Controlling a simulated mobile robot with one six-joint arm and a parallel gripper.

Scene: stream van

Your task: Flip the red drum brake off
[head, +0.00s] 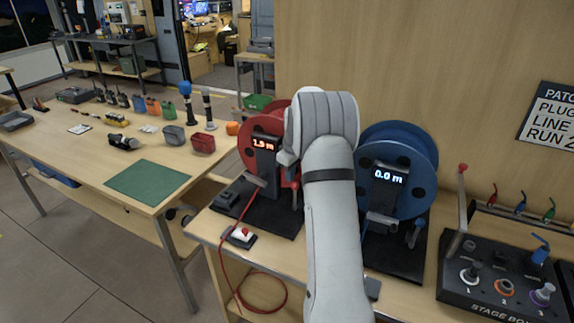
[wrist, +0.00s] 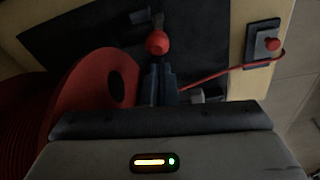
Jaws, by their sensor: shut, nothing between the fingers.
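The red drum (head: 277,109) stands on a black base at the bench, partly hidden behind my arm; its display (head: 265,145) reads 1.9 m. Its red side also fills the left of the wrist view (wrist: 92,88). A red ball knob (wrist: 158,42) on a dark mount, apparently the brake lever, sits beside the drum over the black base (wrist: 80,40). My gripper (wrist: 158,70) is shut and empty, its tips right at the knob's near side; I cannot tell whether they touch.
A blue drum (head: 400,150) reading 0.0 m stands close at right. A red button box (head: 240,236) sits at the bench's front left, with a red cable (head: 224,270) hanging near it. A stage box (head: 495,283) is at far right.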

